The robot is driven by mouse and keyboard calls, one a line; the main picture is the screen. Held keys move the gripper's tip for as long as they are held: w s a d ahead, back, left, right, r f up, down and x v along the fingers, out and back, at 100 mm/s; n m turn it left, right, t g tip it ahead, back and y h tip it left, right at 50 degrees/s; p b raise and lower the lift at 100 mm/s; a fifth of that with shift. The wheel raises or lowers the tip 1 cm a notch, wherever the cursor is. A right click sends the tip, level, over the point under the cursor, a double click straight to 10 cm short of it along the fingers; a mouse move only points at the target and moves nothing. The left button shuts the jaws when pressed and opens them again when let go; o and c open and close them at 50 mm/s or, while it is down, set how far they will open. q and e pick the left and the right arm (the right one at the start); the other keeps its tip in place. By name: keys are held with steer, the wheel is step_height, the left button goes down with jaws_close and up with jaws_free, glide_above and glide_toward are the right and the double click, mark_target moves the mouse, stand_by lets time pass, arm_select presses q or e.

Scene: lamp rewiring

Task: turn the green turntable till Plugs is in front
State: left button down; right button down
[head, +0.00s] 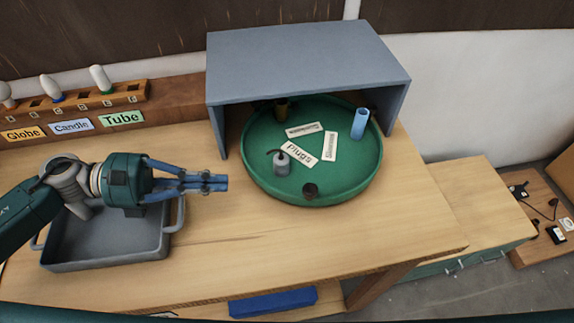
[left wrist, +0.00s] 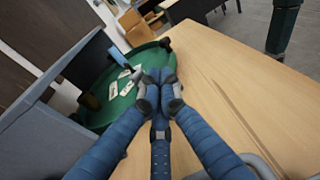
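The green turntable (head: 345,185) is a round tray with a raised rim, its rear part under a grey hood (head: 310,55). The white Plugs card (head: 299,154) lies in its front left part, tilted. Two other cards (head: 303,130) (head: 330,146) lie behind and right; their words are too small to read. A grey piece with a dark hook (head: 282,163) stands beside the Plugs card. My left gripper (head: 222,183) is left of the turntable, apart from its rim, with fingers together and empty. The turntable also shows in the left wrist view (left wrist: 103,112). My right gripper is not in view.
A blue cylinder (head: 360,124), a brass piece (head: 281,110) and a dark cup (head: 310,190) stand near the rim. A grey tray (head: 105,250) is under my left arm. A bulb rack (head: 75,106) stands behind. The tabletop (head: 260,250) in front is clear.

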arm_select(q)
steer(key=d+p, duration=0.2)
steer(key=d, duration=0.2)
steer(key=d+f+p, duration=0.1)
steer(key=d+p, duration=0.1)
steer(key=d, duration=0.2)
steer(key=d+p, duration=0.2)
steer(key=d, duration=0.2)
steer(key=shift+w+d+f, duration=0.15)
steer(key=shift+w+d, duration=0.1)
steer(key=shift+d, duration=0.15)
steer(key=shift+w+d+f, duration=0.1)
steer(key=shift+d+f, duration=0.2)
steer(key=shift+d, duration=0.05)
steer(key=shift+d, duration=0.1)
